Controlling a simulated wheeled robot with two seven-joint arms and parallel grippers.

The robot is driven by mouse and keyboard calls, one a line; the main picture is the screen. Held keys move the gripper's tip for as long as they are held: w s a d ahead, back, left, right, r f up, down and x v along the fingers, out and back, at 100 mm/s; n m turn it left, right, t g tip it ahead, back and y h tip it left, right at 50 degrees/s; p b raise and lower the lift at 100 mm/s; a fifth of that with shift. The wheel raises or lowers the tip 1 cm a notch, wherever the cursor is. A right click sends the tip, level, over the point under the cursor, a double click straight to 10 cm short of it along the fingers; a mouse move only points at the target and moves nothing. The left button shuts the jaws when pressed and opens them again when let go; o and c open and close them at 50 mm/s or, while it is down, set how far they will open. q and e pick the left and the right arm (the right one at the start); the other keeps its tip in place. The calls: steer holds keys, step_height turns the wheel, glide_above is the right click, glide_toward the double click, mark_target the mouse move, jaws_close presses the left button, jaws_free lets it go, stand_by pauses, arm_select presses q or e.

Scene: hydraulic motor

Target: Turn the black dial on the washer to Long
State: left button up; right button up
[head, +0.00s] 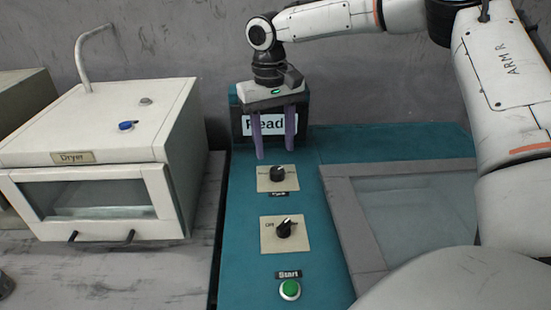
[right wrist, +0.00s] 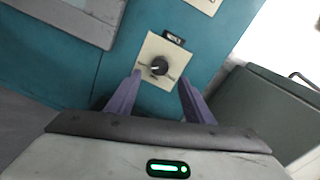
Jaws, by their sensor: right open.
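The teal washer panel (head: 240,235) carries two black dials on beige plates. The upper black dial (head: 278,174) has a small dark label below it; the lower black dial (head: 285,228) has "OFF" marked at its left. My right gripper (head: 276,151) points down, open and empty, just behind the upper dial. In the right wrist view the upper dial (right wrist: 159,66) lies between and just ahead of the two purple fingers (right wrist: 160,78), with no contact clear. The dial's position markings are too small to read. My left gripper is not in view.
A display (head: 240,122) reading "Read", partly hidden by my fingers, stands behind the dials. A green Start button (head: 289,290) is in front. The washer's glass lid (head: 405,215) is at the right. A white dryer (head: 120,150) stands at the left.

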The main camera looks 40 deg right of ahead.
mark_target(274, 169)
steer(key=shift+a+r, duration=0.1)
steer(key=shift+r, duration=1.9)
